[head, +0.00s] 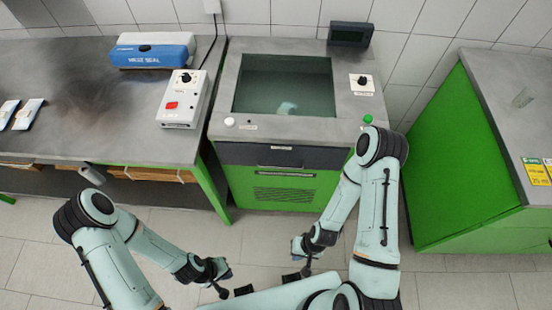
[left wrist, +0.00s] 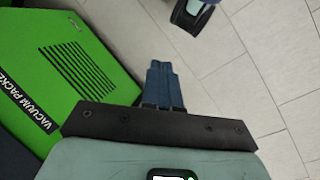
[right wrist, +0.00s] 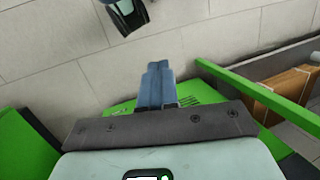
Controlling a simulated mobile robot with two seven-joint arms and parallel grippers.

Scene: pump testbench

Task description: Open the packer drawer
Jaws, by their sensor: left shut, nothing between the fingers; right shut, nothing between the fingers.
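The vacuum packer (head: 300,123) stands at the centre back of the head view, with a glass window in its steel top. Under the top is a dark drawer front (head: 240,153) with a thin light mark at its middle; it looks flush with the body. Below it is a green panel with vents, also in the left wrist view (left wrist: 50,100). My left gripper (head: 222,291) is shut and empty, low in front of the packer to the left. My right gripper (head: 307,268) is shut and empty, in front of the packer to the right. Both are apart from the drawer.
A steel bench (head: 60,75) at left holds a blue-and-white sealer (head: 152,52), a control box (head: 184,100) and pouches (head: 24,115). A green cabinet (head: 455,170) stands at right. Bare tiled floor (head: 255,240) lies between my grippers and the packer.

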